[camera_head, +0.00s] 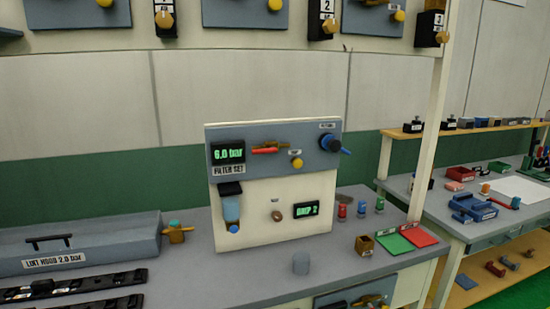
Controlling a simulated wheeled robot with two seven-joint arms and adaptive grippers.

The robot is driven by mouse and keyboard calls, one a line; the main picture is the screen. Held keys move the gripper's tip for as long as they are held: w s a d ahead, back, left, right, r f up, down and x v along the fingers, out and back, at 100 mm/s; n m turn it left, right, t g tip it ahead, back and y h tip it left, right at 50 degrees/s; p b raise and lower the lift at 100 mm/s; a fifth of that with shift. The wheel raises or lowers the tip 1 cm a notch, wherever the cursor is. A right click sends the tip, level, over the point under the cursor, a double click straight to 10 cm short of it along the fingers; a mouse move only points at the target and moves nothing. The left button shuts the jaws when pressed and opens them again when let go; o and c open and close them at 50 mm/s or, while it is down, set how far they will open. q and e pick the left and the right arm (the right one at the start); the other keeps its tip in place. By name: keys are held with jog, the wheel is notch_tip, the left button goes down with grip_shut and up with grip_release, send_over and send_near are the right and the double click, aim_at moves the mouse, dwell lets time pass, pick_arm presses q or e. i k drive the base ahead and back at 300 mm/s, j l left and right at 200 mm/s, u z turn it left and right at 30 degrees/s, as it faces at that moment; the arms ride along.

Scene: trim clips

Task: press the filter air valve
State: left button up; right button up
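A white upright panel (275,215) stands on the bench. Its grey upper strip carries a green display (228,153) reading 6.0 bar above a FILTER SET label (228,169). The label above the blue fitting is too small to read, and I cannot tell which fitting is the filter air valve. A filter with a clear blue bowl (231,207) hangs below. Neither of my grippers is in view.
A grey hood box (85,245) with a brass valve (176,232) stands at left. A cream post (428,120) rises at right.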

aim_at(273, 150)
jog(key=i+l+u, duration=0.1)
jog(key=l+u, duration=0.25)
jog(key=l, duration=0.3)
jog(key=l+u, duration=0.4)
jog(key=l, duration=0.2)
jog(key=k+l+u, duration=0.1)
jog(key=l+u, duration=0.25)
jog(key=l, duration=0.3)
